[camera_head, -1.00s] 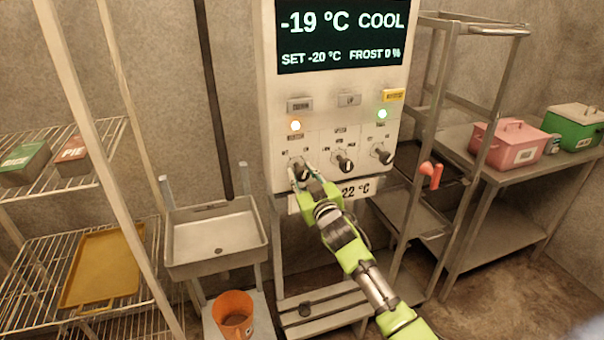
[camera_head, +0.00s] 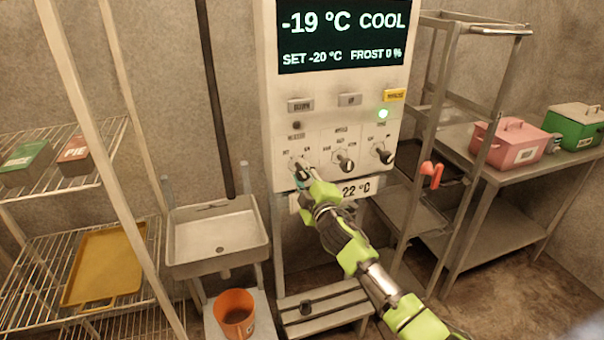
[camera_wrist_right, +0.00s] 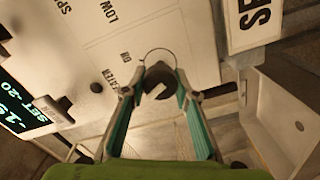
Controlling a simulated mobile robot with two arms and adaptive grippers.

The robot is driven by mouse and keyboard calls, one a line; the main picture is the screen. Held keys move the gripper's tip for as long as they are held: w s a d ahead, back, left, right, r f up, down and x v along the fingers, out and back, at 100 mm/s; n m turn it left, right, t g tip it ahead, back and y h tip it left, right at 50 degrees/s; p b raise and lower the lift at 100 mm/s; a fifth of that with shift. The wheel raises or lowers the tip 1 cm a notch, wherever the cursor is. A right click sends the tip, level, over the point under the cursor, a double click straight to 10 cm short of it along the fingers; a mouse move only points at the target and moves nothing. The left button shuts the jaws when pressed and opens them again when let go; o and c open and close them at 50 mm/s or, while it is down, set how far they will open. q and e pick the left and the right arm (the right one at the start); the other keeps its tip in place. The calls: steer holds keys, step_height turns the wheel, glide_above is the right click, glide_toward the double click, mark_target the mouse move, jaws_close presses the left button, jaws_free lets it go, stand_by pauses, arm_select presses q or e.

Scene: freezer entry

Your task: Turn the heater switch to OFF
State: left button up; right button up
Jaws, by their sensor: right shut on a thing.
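The white control panel (camera_head: 330,110) stands in the middle of the head view, with three dark knobs in a row low on its face. The left knob is the heater switch (camera_wrist_right: 158,76), with "HEATER" and "ON" lettered beside it in the right wrist view. My right gripper (camera_head: 303,172) is shut on this knob, its teal fingers on either side. The fingers partly hide the knob, so its exact setting cannot be read. The lamp (camera_head: 297,125) above it is dark. My left gripper is not in view.
The middle knob (camera_head: 344,163) and right knob (camera_head: 383,155) sit close beside my gripper. The display (camera_head: 341,36) reads -19 °C COOL. A sink (camera_head: 218,238) stands left, and a metal rack (camera_head: 428,130) stands right.

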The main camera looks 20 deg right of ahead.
steer(key=shift+n, duration=0.8)
steer(key=o, duration=1.1)
steer(key=s, duration=1.2)
steer(key=shift+d, duration=0.15)
